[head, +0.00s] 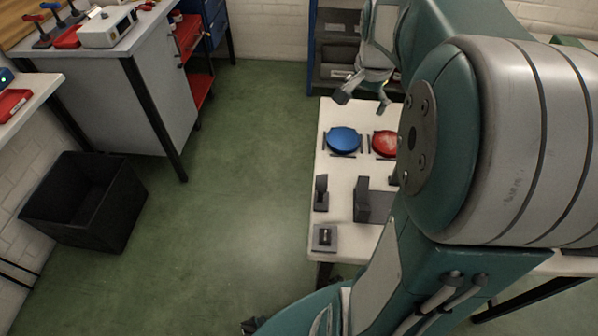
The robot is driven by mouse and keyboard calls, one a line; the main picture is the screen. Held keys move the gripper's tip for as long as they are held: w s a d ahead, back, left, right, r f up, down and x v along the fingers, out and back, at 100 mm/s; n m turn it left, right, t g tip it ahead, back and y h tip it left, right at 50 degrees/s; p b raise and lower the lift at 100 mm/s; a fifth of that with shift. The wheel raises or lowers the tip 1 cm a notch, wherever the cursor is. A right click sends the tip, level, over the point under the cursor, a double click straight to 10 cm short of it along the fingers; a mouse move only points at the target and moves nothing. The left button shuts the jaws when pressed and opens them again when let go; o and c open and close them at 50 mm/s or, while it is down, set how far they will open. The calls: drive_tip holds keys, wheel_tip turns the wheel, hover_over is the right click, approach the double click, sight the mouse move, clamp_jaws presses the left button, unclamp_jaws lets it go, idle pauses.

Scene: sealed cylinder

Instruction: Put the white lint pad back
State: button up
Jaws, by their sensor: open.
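My gripper (364,100) is in the upper middle of the head view, over the far end of the white table (337,271). Its fingers are spread apart, with nothing visible between them. I cannot make out a white lint pad in this view. My own arm covers much of the table's right side.
A blue round object (343,138) and a red one (384,145) lie on the table, below the gripper in the picture. Dark stands (321,193) and a small grey block (325,237) are nearer. A black bin (85,200) stands on the left; the green floor between is clear.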

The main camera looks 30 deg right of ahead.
drive_tip(key=s+a+n+t, duration=0.1)
drive_tip(key=s+a+n, duration=0.3)
drive_tip(key=a, duration=0.3)
drive_tip(key=s+a+r+n+t+y, duration=0.1)
drive_tip(key=s+a+n, duration=0.3)
drive_tip(key=a, duration=0.3)
drive_tip(key=s+a+n+t, duration=0.1)
drive_tip(key=s+a+n, duration=0.4)
drive_tip(key=a, duration=0.2)
drive_tip(key=shift+a+r+n, duration=0.2)
drive_tip(key=shift+r+n, duration=0.1)
drive_tip(key=shift+r, duration=0.1)
